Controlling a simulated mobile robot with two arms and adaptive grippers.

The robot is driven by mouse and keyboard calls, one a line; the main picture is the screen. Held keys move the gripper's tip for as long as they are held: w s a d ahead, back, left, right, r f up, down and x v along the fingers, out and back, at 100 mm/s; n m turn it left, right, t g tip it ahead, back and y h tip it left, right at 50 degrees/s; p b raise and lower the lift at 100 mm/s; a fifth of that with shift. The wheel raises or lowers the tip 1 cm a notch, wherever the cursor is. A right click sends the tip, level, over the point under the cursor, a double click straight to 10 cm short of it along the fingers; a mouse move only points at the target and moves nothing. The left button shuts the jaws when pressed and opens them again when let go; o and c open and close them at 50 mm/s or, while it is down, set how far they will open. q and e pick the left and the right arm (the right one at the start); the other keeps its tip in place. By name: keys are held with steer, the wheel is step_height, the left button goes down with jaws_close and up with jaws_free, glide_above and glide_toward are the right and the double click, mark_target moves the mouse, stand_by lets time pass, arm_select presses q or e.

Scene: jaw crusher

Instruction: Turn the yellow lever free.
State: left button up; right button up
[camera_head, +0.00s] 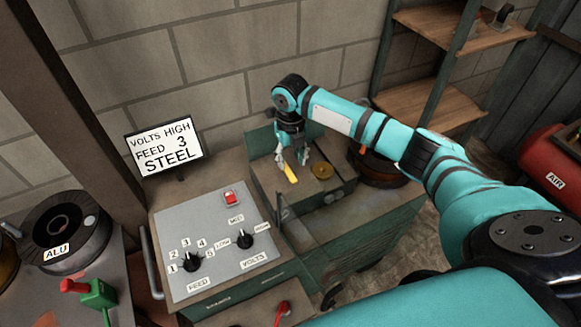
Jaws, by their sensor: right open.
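The yellow lever (290,174) sits on top of the teal and grey machine, in its recessed bay. It points down and slightly right in the head view. My right gripper (291,158) hangs from the teal arm right at the lever, with its fingers pointing down around or beside the lever's upper end. The fingers are open. I cannot tell whether they touch the lever, and they hide its upper end. A round brass-coloured part (321,171) lies just right of the lever. My left gripper does not show.
The control panel (217,240) with FEED and VOLTS knobs and a red switch is in front. A sign (165,146) reads VOLTS HIGH, FEED 3, STEEL. A spool marked ALU (64,233) stands at left. A dark spool (378,168), shelves (432,104) and a red AIR tank (546,170) are at right.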

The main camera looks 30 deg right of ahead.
mark_target(291, 174)
step_height(291, 174, up, 7)
steer(key=shift+f, duration=0.2)
stand_by(0.6)
